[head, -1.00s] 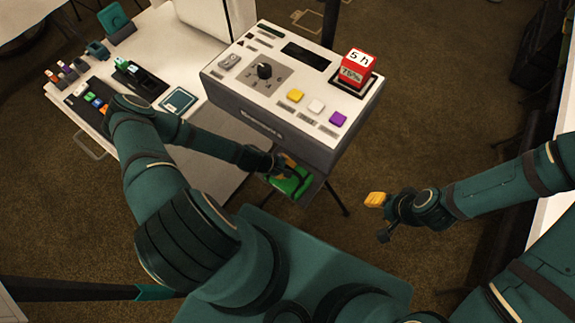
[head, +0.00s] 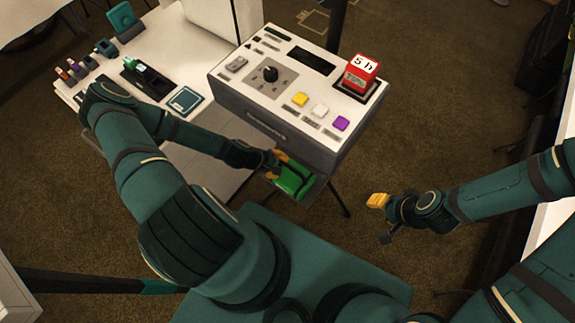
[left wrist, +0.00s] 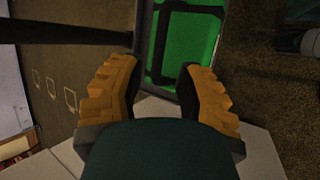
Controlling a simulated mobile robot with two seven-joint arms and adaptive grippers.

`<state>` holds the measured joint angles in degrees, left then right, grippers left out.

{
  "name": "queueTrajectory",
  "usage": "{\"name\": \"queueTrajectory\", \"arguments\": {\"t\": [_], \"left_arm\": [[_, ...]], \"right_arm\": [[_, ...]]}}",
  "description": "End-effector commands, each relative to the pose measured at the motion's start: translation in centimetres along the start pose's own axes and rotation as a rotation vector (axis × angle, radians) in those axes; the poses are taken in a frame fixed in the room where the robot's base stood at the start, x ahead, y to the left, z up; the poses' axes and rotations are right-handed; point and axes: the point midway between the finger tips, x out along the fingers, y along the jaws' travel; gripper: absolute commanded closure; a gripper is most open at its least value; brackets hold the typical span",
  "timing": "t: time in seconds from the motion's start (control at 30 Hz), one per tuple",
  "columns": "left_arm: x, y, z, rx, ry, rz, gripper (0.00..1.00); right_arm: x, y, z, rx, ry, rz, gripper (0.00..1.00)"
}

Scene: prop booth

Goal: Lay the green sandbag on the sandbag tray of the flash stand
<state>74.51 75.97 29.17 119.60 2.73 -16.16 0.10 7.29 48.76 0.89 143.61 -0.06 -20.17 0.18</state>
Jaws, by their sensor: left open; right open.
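The green sandbag (head: 296,180) lies under the front edge of the flash unit, on what looks like the sandbag tray (head: 311,190), whose grey edge shows beside it. My left gripper (head: 276,163) is open at the left end of the sandbag. In the left wrist view its orange fingers (left wrist: 160,85) are spread, with the sandbag just beyond them. Whether they touch it is unclear. My right gripper (head: 378,201) is open and empty, apart to the right.
The flash unit (head: 290,90) with buttons and a red cube (head: 361,72) stands above the sandbag. A white table (head: 185,50) with small items is at the left. Dark stand legs (head: 340,197) reach the brown floor.

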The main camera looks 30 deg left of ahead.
Motion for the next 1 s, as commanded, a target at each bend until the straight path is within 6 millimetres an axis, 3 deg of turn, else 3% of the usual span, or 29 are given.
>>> {"name": "queueTrajectory", "arguments": {"t": [0.1,0.3,1.0], "left_arm": [[-2.5,0.1,0.0,0.000,0.001,0.000,0.66],[-4.8,0.0,0.0,0.000,0.001,0.000,0.66],[-5.3,0.0,0.0,0.000,-0.001,0.000,0.66]], "right_arm": [[-0.7,-0.2,0.1,0.000,-0.003,0.000,0.53],[-1.1,-0.4,0.1,0.001,-0.005,0.000,0.53],[-1.1,-0.4,0.1,0.001,-0.006,0.000,0.53]]}}
